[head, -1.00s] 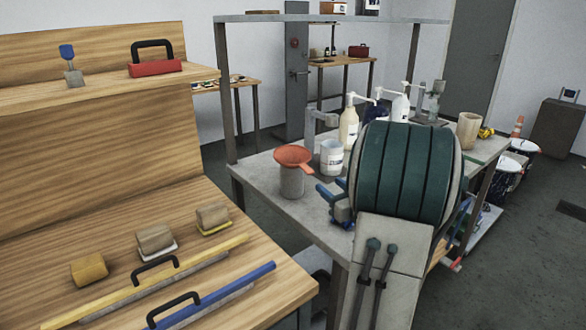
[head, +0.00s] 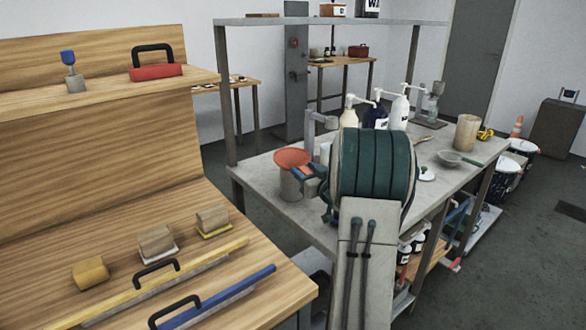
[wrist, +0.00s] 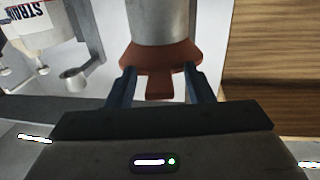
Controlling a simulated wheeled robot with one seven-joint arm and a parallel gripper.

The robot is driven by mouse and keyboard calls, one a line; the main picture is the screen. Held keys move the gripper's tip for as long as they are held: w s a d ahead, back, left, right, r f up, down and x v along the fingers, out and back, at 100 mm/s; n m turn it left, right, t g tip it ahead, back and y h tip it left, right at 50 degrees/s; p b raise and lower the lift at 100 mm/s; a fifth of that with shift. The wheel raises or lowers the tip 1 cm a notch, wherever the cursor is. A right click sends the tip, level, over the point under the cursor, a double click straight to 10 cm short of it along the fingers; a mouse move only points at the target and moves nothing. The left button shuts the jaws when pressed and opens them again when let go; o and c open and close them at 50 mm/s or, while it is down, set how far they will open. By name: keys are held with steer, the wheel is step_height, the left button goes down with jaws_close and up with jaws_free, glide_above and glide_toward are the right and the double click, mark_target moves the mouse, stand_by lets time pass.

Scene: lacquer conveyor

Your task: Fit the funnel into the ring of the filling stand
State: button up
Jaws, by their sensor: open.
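The orange funnel (head: 292,158) sits on top of a grey cylinder (head: 291,187) near the left end of the grey bench. In the wrist view, the funnel (wrist: 160,58) shows with its short tab pointing toward my palm. My gripper (head: 305,172) is at the funnel's right side in the head view. In the wrist view, my gripper (wrist: 162,75) is open, with a finger on each side of the tab; I cannot tell whether they touch the funnel. A grey stand (head: 310,132) with a small ring stands behind; its ring (wrist: 75,75) shows at left in the wrist view.
A white labelled container (wrist: 38,22) stands near the ring and is mostly hidden by my arm in the head view. Pump bottles (head: 349,117) stand behind my arm. A strainer (head: 458,158) and a wooden cup (head: 467,132) are to the right. A wooden bench (head: 220,265) is at left.

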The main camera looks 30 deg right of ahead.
steer(key=shift+s, duration=0.1)
jaws_close()
steer(key=shift+r, duration=0.1)
